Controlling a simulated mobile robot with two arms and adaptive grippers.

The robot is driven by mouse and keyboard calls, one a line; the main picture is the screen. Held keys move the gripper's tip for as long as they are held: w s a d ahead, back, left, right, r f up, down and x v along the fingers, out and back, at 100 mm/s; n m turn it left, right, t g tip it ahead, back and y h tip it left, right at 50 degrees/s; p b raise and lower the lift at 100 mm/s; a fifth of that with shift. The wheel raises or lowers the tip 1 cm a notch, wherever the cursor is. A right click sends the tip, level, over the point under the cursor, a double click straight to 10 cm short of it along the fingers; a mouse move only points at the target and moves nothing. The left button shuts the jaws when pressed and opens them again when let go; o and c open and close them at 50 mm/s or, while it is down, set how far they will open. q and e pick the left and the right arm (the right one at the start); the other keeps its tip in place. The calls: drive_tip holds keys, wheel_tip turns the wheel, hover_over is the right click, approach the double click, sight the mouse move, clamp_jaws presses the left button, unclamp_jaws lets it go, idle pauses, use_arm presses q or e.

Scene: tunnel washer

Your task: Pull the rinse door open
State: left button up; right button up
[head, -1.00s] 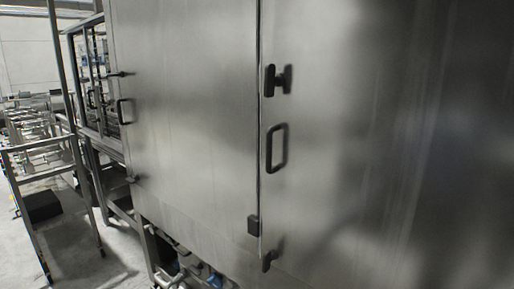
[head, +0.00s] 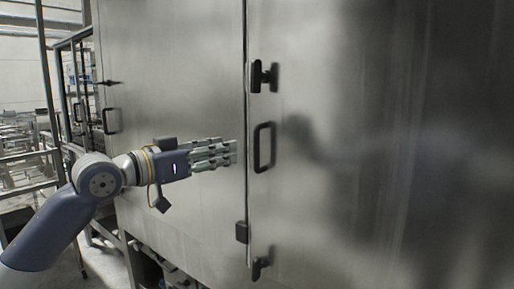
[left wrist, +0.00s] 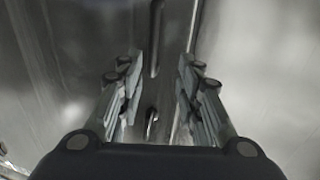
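The steel door (head: 360,150) fills the right of the head view and looks shut, with a narrow vertical seam at its left edge. Its black D-shaped handle (head: 264,147) stands just right of the seam. My left gripper (head: 235,152) reaches in from the left, in front of the neighbouring panel, its fingertips a little left of the handle and apart from it in the picture. In the left wrist view my left gripper (left wrist: 155,85) has its fingers spread, with nothing held between them. A dark bar (left wrist: 157,38) shows beyond them; I cannot tell whether it is the handle. My right gripper is not in view.
Black latches sit above (head: 263,76) and below (head: 260,268) the handle, along the seam. The left panel (head: 170,80) has its own handle (head: 112,121). Metal frames and railings (head: 25,160) stand at the far left.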

use_arm(q)
drive_tip(key=s, duration=0.1)
drive_tip(key=r+p, duration=0.1)
drive_tip(key=p, duration=0.2)
hover_over(257, 165)
drive_tip(key=shift+w+a, duration=0.15)
drive_tip(key=shift+a, duration=0.15)
drive_tip(key=shift+w+d, duration=0.3)
clamp_jaws()
